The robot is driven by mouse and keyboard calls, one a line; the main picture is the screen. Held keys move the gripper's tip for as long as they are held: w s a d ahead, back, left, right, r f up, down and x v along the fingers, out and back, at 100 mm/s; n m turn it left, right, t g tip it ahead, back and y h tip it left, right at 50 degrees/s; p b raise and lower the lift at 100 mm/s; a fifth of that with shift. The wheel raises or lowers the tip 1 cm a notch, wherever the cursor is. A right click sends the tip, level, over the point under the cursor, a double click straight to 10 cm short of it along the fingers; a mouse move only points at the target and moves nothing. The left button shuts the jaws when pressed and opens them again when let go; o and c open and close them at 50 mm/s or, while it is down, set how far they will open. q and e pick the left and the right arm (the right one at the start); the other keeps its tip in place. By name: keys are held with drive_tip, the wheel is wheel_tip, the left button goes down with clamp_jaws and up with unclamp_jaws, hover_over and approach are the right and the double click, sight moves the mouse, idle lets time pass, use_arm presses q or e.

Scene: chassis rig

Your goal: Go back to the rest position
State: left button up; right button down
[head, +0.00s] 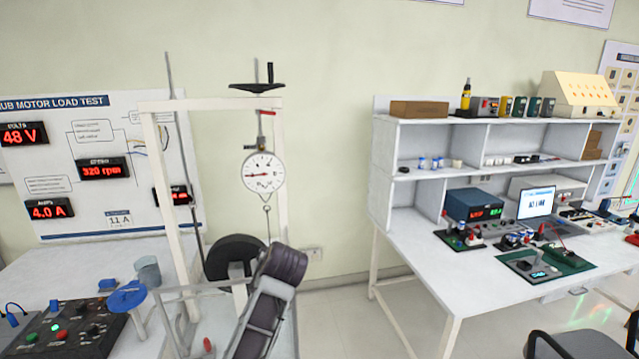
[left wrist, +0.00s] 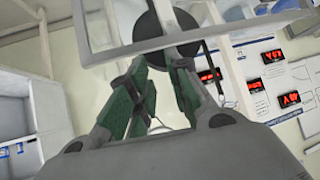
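My left gripper (left wrist: 160,62) shows in the left wrist view, with two grey fingers and green pads. A gap shows between the fingertips, and nothing is seen held in it. The black wheel (left wrist: 166,22) of the test rig and the rig's pale frame (left wrist: 190,38) lie beyond the fingertips; I cannot tell how far away. In the head view a grey arm link (head: 262,320), which appears to be mine, rises in front of the rig. The gripper itself is not made out there. My right gripper is in neither view.
The rig has an upright frame (head: 160,170), a hanging dial gauge (head: 263,172) and a black wheel (head: 232,257). A control box (head: 75,335) and a grey cup (head: 147,270) are at left. A workbench (head: 410,240) stands right; clear floor (head: 345,320) lies between.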

use_arm(q)
drive_tip(key=s+a+f+m+g+h, duration=0.2)
drive_tip(key=s+a+f, duration=0.1)
drive_tip(key=s+f, duration=0.7)
drive_tip(key=s+a+f+m+g+h, duration=0.2)
drive_tip(key=s+a+f, duration=0.1)
drive_tip(key=s+f, duration=0.7)
drive_tip(key=s+a+f+m+g+h, duration=0.1)
drive_tip(key=s+f+m, duration=0.2)
drive_tip(key=s, duration=1)
wheel_tip(320, 180, down, 33)
drive_tip(key=s+g, duration=0.2)
drive_tip(key=s, duration=0.1)
drive_tip(key=s+a+f, duration=0.2)
drive_tip(key=s+f, duration=0.7)
drive_tip(key=s, duration=0.2)
drive_tip(key=s+a+f+g, duration=0.1)
drive_tip(key=s+a+f, duration=0.1)
drive_tip(key=s+f, duration=0.8)
drive_tip(key=shift+s+a+f, duration=0.15)
drive_tip(key=shift+s+f, duration=0.05)
drive_tip(key=shift+s, duration=0.2)
drive_tip(key=shift+s, duration=0.15)
